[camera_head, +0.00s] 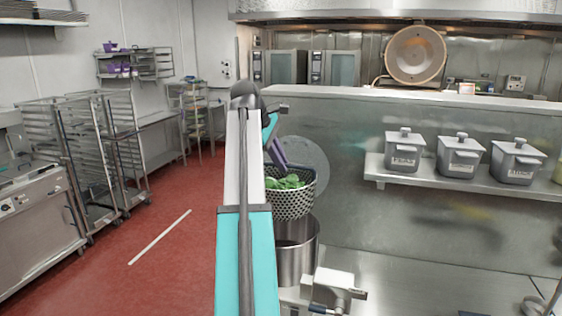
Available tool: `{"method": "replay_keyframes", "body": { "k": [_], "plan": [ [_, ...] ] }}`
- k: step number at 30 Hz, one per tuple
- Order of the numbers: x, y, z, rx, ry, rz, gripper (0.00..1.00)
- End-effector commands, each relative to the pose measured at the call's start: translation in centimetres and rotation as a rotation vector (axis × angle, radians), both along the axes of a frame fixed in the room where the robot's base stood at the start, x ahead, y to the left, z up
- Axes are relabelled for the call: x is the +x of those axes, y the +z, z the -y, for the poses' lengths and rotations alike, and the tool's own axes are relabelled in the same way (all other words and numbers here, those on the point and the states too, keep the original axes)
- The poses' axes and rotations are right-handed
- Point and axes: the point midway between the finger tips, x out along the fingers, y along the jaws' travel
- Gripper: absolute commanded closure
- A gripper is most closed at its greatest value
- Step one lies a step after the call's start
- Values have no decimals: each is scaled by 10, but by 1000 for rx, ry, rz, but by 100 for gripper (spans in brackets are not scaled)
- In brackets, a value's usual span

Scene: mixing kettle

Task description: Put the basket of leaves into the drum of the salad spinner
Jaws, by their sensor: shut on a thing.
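The perforated metal basket (292,203) holds green leaves (288,182). It hangs in the air, slightly tilted, right of my arm. My gripper (276,153) is shut at the purple part above the basket's left side; my arm hides much of the grip, and the fingertips are not clear. The steel drum (301,265) of the spinner stands below the basket, its open mouth facing up. The basket's bottom overlaps the far rim of the drum in this view; I cannot tell the exact gap. My arm covers the drum's left side.
A round grey disc (308,166) stands behind the basket. A white boxy part with a dark-handled valve (335,290) sits in front of the drum. Lidded grey containers (460,155) stand on the shelf at right. The steel counter (420,290) right of the drum is mostly clear.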

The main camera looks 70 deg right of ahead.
Motion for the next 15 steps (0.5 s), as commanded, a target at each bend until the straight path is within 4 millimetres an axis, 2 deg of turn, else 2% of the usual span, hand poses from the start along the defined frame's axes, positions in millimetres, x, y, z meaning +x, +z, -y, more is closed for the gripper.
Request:
{"method": "replay_keyframes", "body": {
  "k": [15],
  "plan": [
    [-1, -36, 0, -1, 0, -1, 100]
  ]
}}
